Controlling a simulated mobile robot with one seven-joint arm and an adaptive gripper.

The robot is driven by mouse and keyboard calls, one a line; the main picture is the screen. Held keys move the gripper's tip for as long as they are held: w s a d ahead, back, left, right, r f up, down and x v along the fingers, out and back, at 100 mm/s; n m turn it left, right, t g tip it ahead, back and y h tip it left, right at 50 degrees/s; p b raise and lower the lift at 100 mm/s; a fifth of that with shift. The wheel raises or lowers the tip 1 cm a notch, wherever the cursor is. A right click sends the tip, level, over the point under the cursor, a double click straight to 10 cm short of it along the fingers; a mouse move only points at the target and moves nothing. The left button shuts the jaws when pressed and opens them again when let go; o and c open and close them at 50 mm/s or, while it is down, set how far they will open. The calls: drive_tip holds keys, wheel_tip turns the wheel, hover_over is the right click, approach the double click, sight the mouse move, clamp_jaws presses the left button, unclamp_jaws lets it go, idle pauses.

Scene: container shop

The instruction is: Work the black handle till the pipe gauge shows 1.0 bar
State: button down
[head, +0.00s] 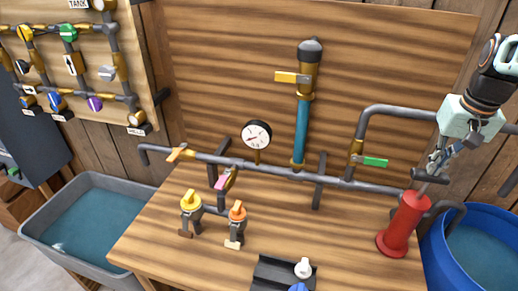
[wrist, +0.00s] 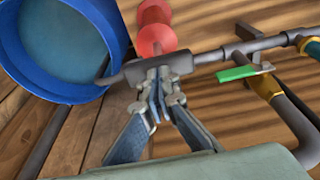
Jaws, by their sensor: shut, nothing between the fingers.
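A red hand pump (head: 397,227) stands at the right end of the bench. Its black handle (head: 430,176) is a short bar above the red body. It also shows in the wrist view (wrist: 150,67). My gripper (head: 436,166) is shut and empty, with its fingertips right at the handle; I cannot tell whether they touch it. In the wrist view the closed fingers (wrist: 158,92) point at the bar's near side. The round white pipe gauge (head: 257,135) sits on the horizontal pipe. Its red needle shows, but the numbers are too small to read.
A blue water tub (head: 450,240) stands right of the pump. A green-handled valve (head: 374,162) is on the pipe left of my gripper. Yellow (head: 191,200) and orange (head: 237,212) valves stand at the bench's front. A grey basin (head: 45,217) lies left.

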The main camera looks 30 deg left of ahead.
sight(429, 179)
drive_tip(key=shift+s+f+b, duration=0.1)
drive_tip(key=shift+f+b, duration=1.25)
drive_tip(key=shift+f, duration=1)
wheel_tip(429, 179, up, 7)
drive_tip(key=p, duration=0.5)
drive_tip(key=shift+f+p, duration=0.15)
drive_tip(key=shift+p, duration=0.25)
drive_tip(key=shift+f, duration=0.1)
drive_tip(key=shift+f+b, duration=2.25)
drive_tip(key=shift+f, duration=0.9)
wheel_tip(429, 179, up, 6)
drive_tip(key=p, duration=0.5)
drive_tip(key=shift+r, duration=0.2)
